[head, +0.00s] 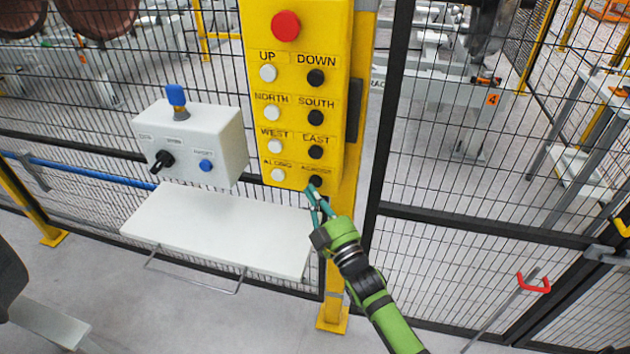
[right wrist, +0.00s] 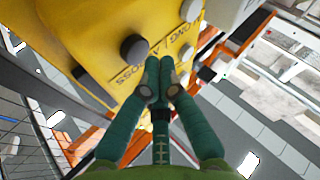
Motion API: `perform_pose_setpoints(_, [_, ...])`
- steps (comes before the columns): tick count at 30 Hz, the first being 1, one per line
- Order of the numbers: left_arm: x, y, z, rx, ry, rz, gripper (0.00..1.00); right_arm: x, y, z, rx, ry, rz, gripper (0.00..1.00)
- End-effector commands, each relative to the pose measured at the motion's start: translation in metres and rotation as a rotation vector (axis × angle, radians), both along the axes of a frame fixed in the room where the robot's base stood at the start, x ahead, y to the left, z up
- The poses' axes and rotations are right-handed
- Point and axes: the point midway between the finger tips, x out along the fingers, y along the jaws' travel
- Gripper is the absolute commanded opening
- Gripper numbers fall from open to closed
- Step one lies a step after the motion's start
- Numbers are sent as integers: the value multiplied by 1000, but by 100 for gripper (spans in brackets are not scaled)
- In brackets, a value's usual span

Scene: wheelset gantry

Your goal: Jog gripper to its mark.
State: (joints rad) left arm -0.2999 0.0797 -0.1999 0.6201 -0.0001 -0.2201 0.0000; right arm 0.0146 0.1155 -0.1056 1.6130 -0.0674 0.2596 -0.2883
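The yellow push-button pendant (head: 296,150) hangs on a yellow post, with labelled rows UP/DOWN, NORTH/SOUTH, WEST/EAST and ALONG/ACROSS. My right gripper (head: 313,192) has its teal fingers at the pendant's lower edge, by the black ACROSS button (head: 315,181). In the right wrist view the fingertips (right wrist: 158,78) are together with nothing seen between them, close to the pendant face and a black button (right wrist: 134,47). Contact with a button cannot be told. Behind the fence, a grey hanging device (head: 487,35) is partly cut off above an orange marker (head: 493,99). My left gripper is out of view.
A grey box (head: 194,143) with a blue-topped lever, a black knob and a blue button stands left of the pendant. A white shelf (head: 218,230) juts out below it. Black mesh fence (head: 440,255) runs behind. A red handle (head: 533,285) is at right.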

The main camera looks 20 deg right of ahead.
Motion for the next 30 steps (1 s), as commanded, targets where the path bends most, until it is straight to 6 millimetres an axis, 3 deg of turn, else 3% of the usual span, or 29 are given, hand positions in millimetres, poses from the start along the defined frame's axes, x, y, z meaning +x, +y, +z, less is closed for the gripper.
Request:
perform_pose_setpoints(8, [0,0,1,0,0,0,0,-1,1,0,1,-1,1,0])
perform_pose_setpoints(22, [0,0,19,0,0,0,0,-36,25,1,2,2,1,0])
perform_pose_setpoints(30, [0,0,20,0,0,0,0,-42,29,0,0,-1,0,0])
